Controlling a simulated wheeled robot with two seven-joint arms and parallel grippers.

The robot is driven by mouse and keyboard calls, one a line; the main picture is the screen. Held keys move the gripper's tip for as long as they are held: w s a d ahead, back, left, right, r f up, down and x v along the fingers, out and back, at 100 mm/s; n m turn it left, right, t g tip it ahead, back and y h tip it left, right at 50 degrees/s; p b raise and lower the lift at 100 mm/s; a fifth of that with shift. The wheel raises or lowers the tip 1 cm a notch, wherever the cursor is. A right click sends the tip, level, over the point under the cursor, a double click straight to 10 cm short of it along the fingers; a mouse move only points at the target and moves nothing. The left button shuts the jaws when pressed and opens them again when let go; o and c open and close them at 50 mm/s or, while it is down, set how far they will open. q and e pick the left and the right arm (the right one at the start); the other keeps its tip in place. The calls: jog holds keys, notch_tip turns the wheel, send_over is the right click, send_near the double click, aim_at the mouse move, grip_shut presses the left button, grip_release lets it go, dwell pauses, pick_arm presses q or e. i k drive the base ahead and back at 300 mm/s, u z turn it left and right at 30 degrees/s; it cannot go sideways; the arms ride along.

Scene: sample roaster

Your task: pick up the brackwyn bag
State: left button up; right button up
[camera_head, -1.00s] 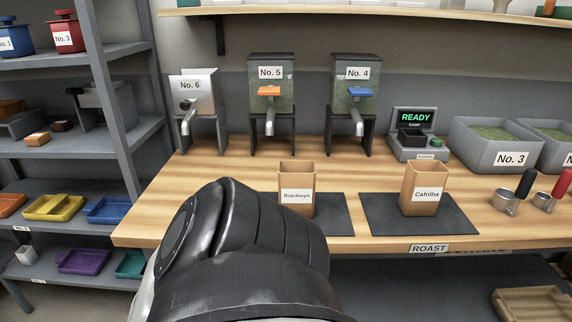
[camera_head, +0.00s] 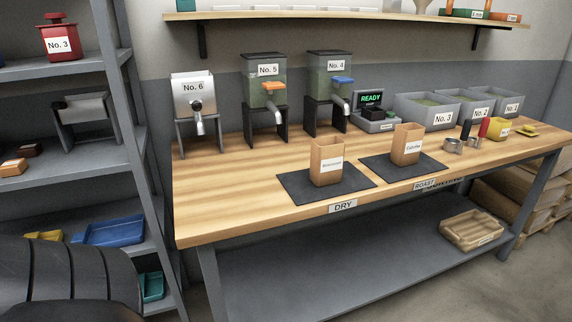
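The Brackwyn bag (camera_head: 327,174) is an open-topped brown paper bag with a white label. It stands upright on the left dark mat (camera_head: 300,188) on the wooden bench, above the DRY label. A similar bag labelled Cafolha (camera_head: 407,158) stands upright on the right dark mat (camera_head: 435,169). Part of my black arm shows at the lower left, well apart from the bag. Neither of my grippers is in view.
Dispensers No. 6 (camera_head: 193,94), No. 5 (camera_head: 264,80) and No. 4 (camera_head: 330,76) stand behind the bags. A scale reading READY (camera_head: 374,113), grey bins (camera_head: 424,116) and scoops (camera_head: 452,146) are to the right. A grey shelf rack (camera_head: 100,172) stands left. The bench front is clear.

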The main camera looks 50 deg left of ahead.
aim_at(327, 153)
jog(key=u, duration=1.7)
jog(key=i, duration=0.2)
jog(key=z, duration=0.05)
